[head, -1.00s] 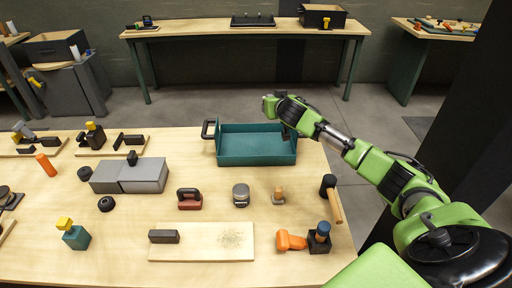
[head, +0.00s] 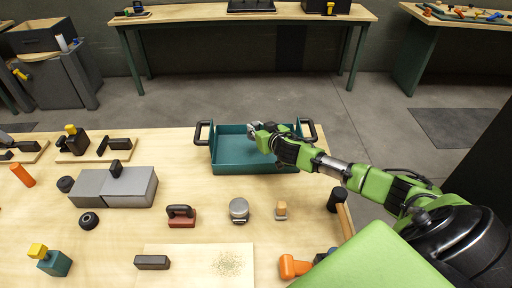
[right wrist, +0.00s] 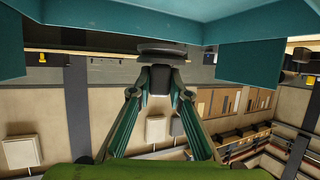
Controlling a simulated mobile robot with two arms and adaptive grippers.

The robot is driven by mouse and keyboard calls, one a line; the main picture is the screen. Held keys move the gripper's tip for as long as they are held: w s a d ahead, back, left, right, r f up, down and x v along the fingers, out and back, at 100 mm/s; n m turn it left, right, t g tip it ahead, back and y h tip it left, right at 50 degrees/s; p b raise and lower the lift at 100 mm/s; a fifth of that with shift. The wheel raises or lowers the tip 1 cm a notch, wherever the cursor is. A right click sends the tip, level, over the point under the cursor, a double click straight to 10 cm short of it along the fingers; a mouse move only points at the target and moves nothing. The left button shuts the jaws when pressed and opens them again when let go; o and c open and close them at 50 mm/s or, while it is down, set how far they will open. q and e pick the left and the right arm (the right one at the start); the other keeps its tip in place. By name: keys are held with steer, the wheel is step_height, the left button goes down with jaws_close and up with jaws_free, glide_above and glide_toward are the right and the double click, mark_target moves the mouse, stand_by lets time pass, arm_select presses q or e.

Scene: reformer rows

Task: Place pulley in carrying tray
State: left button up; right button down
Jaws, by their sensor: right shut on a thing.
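The carrying tray (head: 226,160) is a teal open box with a black handle at each end, at the back edge of the table. My right gripper (head: 260,132) reaches over the tray's right side into the space above or inside it; the exact height is hard to tell. In the right wrist view, the right gripper (right wrist: 162,84) is shut on the dark grey round pulley (right wrist: 162,48), with teal tray walls (right wrist: 262,62) around it. In the head view the pulley is mostly hidden by the gripper. My left gripper is not in view.
An orange tool (head: 294,266) lies at the front right.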

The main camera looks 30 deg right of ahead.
step_height(320, 180, down, 4)
steer(key=b, duration=0.3)
steer(key=shift+f, duration=0.25)
steer(key=shift+d+f+b, duration=0.1)
steer(key=shift+f+b, duration=0.25)
steer(key=shift+f, duration=0.05)
step_height(320, 180, down, 3)
steer(key=b, duration=0.2)
steer(key=shift+r+b, duration=0.1)
steer(key=shift+b, duration=0.3)
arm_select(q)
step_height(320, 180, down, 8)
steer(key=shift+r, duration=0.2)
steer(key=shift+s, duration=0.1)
arm_select(e)
steer(key=shift+f, duration=0.3)
steer(key=c, duration=1.9)
jaws_free()
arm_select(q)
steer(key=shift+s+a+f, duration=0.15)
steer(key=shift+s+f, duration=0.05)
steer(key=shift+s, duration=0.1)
